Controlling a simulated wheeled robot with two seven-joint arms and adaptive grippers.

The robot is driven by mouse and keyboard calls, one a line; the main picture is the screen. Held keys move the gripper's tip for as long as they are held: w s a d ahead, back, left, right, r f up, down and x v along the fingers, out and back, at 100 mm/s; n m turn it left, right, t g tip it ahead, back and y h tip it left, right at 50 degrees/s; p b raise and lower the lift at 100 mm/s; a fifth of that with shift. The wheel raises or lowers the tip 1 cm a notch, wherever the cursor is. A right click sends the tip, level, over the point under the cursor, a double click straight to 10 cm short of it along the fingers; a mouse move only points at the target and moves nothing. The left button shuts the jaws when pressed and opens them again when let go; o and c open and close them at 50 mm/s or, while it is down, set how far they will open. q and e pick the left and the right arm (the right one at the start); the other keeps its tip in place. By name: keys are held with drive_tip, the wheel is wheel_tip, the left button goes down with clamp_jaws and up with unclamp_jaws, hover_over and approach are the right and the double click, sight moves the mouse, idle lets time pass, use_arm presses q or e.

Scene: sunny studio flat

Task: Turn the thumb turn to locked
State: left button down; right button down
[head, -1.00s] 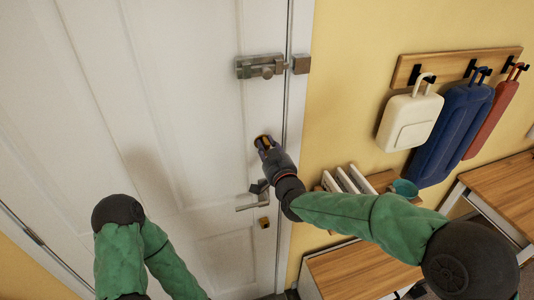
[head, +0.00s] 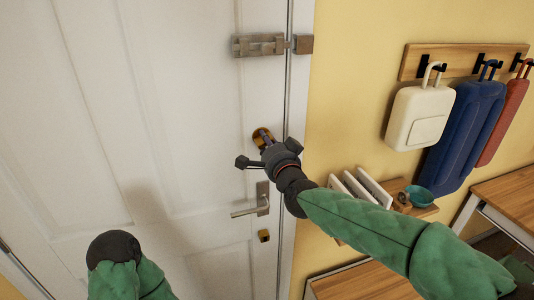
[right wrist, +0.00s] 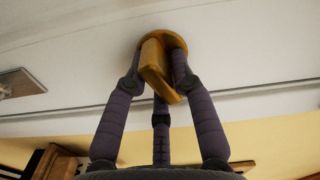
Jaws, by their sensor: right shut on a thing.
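The thumb turn (head: 262,135) is a small brass-coloured knob on the white door (head: 190,110), above the lever handle (head: 250,211). My right gripper (head: 267,145) is at it and shut on it. In the right wrist view the thumb turn (right wrist: 155,62) shows as a round rosette with a flat tab. My right gripper's fingers (right wrist: 158,80) stand on both sides of the tab, with a third finger below it. Part of the rosette is hidden behind the tab and fingers. My left gripper is out of view; only my left arm shows at the bottom left.
A metal slide bolt (head: 258,45) is above the thumb turn, and a small brass fitting (head: 264,236) is below the handle.

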drive_tip(key=shift+a+f+m+b, duration=0.1)
drive_tip(key=shift+f+m+b, duration=0.1)
drive_tip(key=shift+m+b, duration=1.8)
drive_tip(key=shift+m, duration=0.3)
drive_tip(key=c, duration=1)
unclamp_jaws()
drive_tip(key=shift+c, duration=0.2)
drive_tip(key=shift+r, duration=0.1)
drive_tip(key=v, duration=1.2)
